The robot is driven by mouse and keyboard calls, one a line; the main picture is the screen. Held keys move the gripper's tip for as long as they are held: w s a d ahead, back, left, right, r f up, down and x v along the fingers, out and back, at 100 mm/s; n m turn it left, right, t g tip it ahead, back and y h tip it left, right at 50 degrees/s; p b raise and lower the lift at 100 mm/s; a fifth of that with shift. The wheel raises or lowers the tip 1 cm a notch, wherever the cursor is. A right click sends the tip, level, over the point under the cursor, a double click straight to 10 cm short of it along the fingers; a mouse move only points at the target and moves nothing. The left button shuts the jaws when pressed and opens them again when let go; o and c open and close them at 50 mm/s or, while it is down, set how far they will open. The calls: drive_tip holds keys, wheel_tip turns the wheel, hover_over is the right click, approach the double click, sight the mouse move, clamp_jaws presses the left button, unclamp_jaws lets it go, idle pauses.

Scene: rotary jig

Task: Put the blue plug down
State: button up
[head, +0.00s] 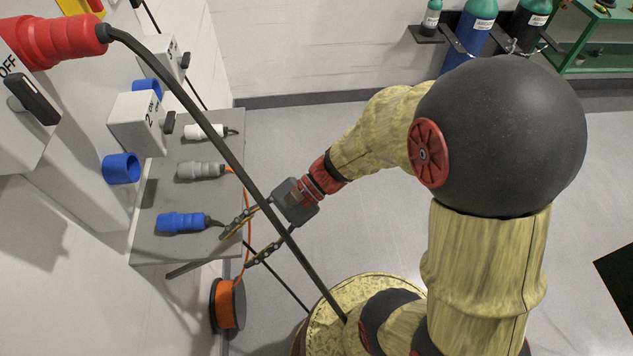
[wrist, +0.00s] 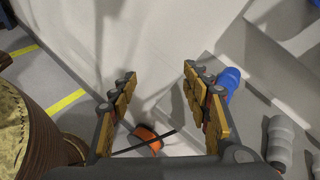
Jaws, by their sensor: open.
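The blue plug (head: 182,222) lies on its side on the grey shelf (head: 165,248), near the shelf's front end, with its short dark cable end toward my gripper. My gripper (head: 238,248) is open and empty, its fingers spread just off the shelf's right edge, beside the plug. In the wrist view the blue plug (wrist: 229,78) shows beyond the right finger, partly hidden by it and outside the gap between the fingers (wrist: 158,77).
A grey plug (head: 201,170) and a white plug (head: 205,131) lie farther back on the shelf. An orange cable reel (head: 231,304) stands below. A red plug (head: 55,38) trails a thick black cable across the view. Blue sockets (head: 121,168) and switch boxes line the wall.

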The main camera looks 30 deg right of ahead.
drive_tip(key=s+d+r+n+t+h, duration=0.1)
drive_tip(key=d+r+n+t+h, duration=0.2)
drive_tip(key=d+r+n+h, duration=0.3)
drive_tip(key=s+d+r+n+t+h, duration=0.1)
drive_tip(key=d+r+n+t+h, duration=0.2)
drive_tip(key=d+r+n+h, duration=0.3)
drive_tip(key=d+r+h, duration=0.1)
drive_tip(key=d, duration=0.4)
drive_tip(key=shift+c, duration=0.8)
